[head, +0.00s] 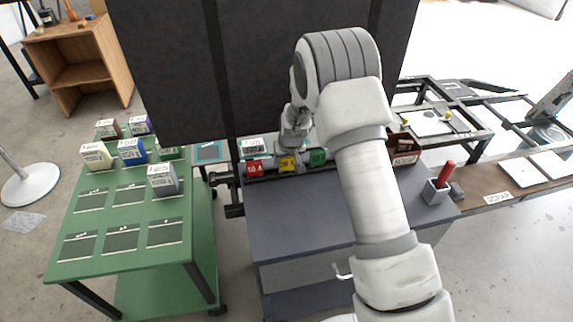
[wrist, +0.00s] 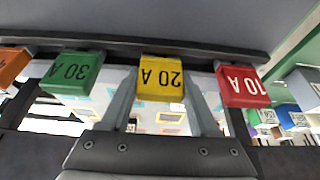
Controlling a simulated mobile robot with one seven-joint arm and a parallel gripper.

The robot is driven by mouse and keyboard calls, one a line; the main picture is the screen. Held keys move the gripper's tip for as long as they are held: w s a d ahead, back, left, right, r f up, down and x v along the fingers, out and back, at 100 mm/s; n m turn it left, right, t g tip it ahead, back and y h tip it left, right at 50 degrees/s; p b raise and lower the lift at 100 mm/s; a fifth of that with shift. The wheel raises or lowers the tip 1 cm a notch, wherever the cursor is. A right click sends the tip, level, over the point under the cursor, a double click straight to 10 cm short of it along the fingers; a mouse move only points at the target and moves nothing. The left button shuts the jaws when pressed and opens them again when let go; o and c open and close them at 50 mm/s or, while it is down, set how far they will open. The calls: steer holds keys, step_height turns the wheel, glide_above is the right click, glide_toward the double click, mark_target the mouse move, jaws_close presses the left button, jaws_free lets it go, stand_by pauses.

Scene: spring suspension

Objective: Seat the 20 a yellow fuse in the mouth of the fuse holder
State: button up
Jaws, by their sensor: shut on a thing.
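The yellow 20 A fuse (wrist: 160,80) is a block with upside-down lettering in the wrist view. My gripper (wrist: 160,92) has one finger on each side of it and is shut on it. In the head view the yellow fuse (head: 287,165) is at my gripper (head: 289,153), between a red 10 A block (head: 254,168) and a green block (head: 317,157). In the wrist view its upper end is close to a dark rail (wrist: 225,52); I cannot tell if it touches. I cannot make out the holder's mouth.
The wrist view shows the red 10 A (wrist: 241,87), green 30 A (wrist: 72,74) and an orange block (wrist: 12,66) along the rail. A green table (head: 90,255) with labelled boxes stands left. A dark bench top (head: 300,215) is clear in front. A red-handled item (head: 444,175) stands right.

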steer(key=shift+r, duration=0.5)
steer(key=r, duration=0.2)
steer(key=d+r, duration=0.1)
steer(key=r, duration=0.1)
steer(key=shift+w+p, duration=0.2)
steer(key=shift+p, duration=0.1)
steer(key=d+r, duration=0.2)
steer(key=d, duration=0.1)
steer(key=w+d+r, duration=0.1)
steer(key=d+r, duration=0.1)
steer(key=d, duration=0.1)
steer(key=w+d+r, duration=0.1)
steer(key=d+r, duration=0.1)
steer(key=d, duration=0.2)
steer(key=shift+w+d+p, duration=0.1)
steer(key=shift+w+p, duration=0.1)
steer(key=shift+p, duration=0.1)
steer(key=shift+s+r, duration=0.2)
steer(key=shift+s, duration=0.3)
steer(key=s+r+p, duration=0.1)
steer(key=s+p, duration=0.1)
steer(key=s, duration=0.4)
steer(key=s+d+r+m+p, duration=0.1)
steer(key=s+p, duration=0.1)
steer(key=s, duration=0.5)
steer(key=s+r+m+h+p, duration=0.1)
steer(key=s+p, duration=0.1)
steer(key=s, duration=0.5)
steer(key=shift+d, duration=0.15)
steer(key=shift+d, duration=0.2)
